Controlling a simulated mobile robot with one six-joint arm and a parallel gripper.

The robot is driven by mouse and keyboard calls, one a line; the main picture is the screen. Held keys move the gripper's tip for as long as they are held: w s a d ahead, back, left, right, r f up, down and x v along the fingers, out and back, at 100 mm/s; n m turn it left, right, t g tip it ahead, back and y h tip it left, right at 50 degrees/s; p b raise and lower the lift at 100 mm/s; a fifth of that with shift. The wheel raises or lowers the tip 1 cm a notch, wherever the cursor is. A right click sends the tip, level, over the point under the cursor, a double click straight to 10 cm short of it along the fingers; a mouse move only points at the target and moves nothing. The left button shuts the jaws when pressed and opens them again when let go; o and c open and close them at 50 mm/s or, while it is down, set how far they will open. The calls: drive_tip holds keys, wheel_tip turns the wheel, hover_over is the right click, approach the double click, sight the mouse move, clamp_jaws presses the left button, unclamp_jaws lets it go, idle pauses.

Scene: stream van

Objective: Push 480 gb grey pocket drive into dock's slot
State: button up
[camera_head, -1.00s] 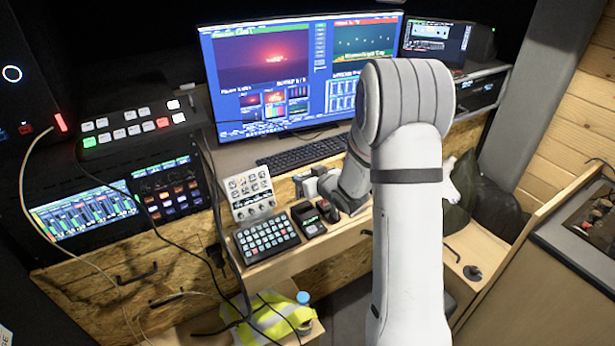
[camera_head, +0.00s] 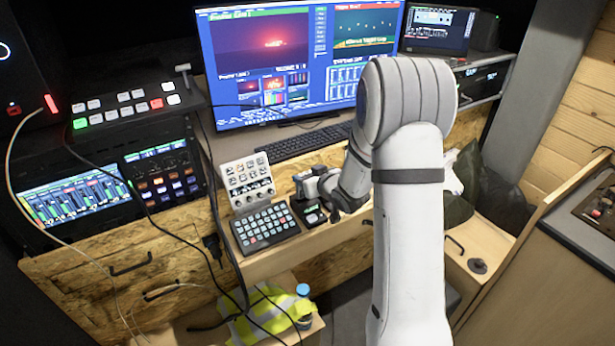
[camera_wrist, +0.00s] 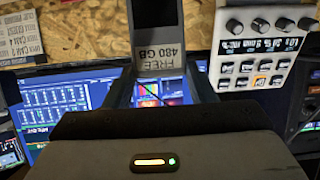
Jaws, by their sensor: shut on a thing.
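The grey pocket drive (camera_wrist: 157,28) shows in the wrist view at the top middle, with an upside-down label reading "FREE 480 GB". My gripper (camera_wrist: 155,92) is shut on it, one dark finger on each side. In the head view, my gripper (camera_head: 308,184) is low over the desk's front part, just above the small black dock (camera_head: 314,214). The drive cannot be made out there. The dock's slot is not clear in either view, so I cannot tell whether the drive touches it or is in it.
A dark keypad (camera_head: 265,227) stands close left of the dock, with a white knob panel (camera_head: 247,181) behind it. A keyboard (camera_head: 305,141) and a large monitor (camera_head: 300,65) are farther back. Cables hang at the left. The desk's front edge is near the dock.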

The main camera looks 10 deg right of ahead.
drive_tip(key=shift+f+b, duration=2.4)
drive_tip(key=shift+f, duration=0.15)
drive_tip(key=o, duration=1.1)
drive_tip(key=shift+s, duration=0.1)
drive_tip(key=v, duration=0.7)
drive_tip(key=shift+s+r, duration=0.15)
drive_tip(key=shift+s, duration=0.15)
drive_tip(key=shift+d, duration=0.15)
drive_tip(key=s+d+r+m+g+h, duration=0.35)
drive_tip(key=s+r+h, duration=0.2)
drive_tip(key=s, duration=0.35)
drive_tip(key=s+a+r+g, duration=0.1)
drive_tip(key=s+a+g, duration=0.2)
drive_tip(key=s, duration=0.7)
drive_tip(key=s+a+r+g+y, duration=0.1)
drive_tip(key=s+a+r+g, duration=0.1)
drive_tip(key=s, duration=0.8)
drive_tip(key=shift+a+g, duration=0.5)
drive_tip(key=shift+g, duration=0.25)
